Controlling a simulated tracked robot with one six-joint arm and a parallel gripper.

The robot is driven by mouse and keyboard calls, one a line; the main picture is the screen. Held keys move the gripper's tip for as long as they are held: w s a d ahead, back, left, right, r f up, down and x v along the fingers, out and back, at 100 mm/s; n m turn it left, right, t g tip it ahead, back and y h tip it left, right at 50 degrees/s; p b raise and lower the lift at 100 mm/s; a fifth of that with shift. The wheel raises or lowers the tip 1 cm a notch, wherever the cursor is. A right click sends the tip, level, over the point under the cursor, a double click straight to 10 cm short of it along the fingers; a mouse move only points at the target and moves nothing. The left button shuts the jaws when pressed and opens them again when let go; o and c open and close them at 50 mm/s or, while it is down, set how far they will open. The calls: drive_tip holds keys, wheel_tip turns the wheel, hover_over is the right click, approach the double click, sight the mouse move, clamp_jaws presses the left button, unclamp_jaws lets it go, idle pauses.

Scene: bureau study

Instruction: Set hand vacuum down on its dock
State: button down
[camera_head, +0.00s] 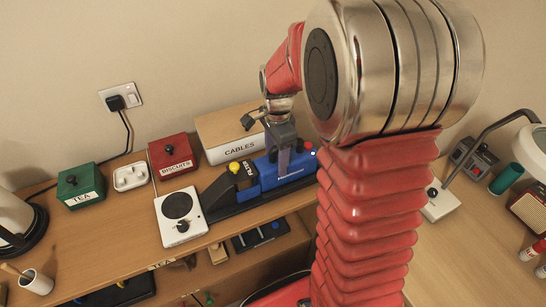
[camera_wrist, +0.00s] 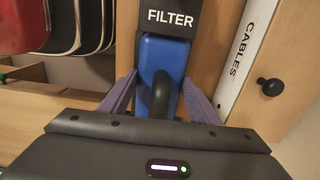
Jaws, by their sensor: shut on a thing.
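The hand vacuum (camera_head: 291,174) has a blue body, a dark nozzle pointing left, a yellow knob and a FILTER label. My gripper (camera_head: 283,168) reaches down from above and is shut on its handle. In the wrist view the blue body (camera_wrist: 173,58) and dark handle lie between my two fingers (camera_wrist: 160,98). A long black base, apparently the dock (camera_head: 262,206), runs directly under the vacuum on the wooden counter. The vacuum looks level and lined up along it. My gripper and the vacuum hide much of the base, so I cannot tell whether they touch.
The CABLES box (camera_head: 226,134) stands close behind the vacuum. A white hot plate (camera_head: 181,228) is close to the nozzle's left. An open shelf lies below the counter's front edge.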

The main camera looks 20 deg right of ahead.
drive_tip(key=shift+w+f, duration=0.1)
drive_tip(key=shift+f, duration=0.3)
idle(1.1)
drive_tip(key=c, duration=0.6)
unclamp_jaws()
drive_tip(key=shift+o, duration=0.8)
drive_tip(key=shift+f, duration=0.1)
drive_tip(key=shift+o, duration=1.3)
drive_tip(key=shift+r, duration=0.2)
drive_tip(key=shift+r, duration=3.65)
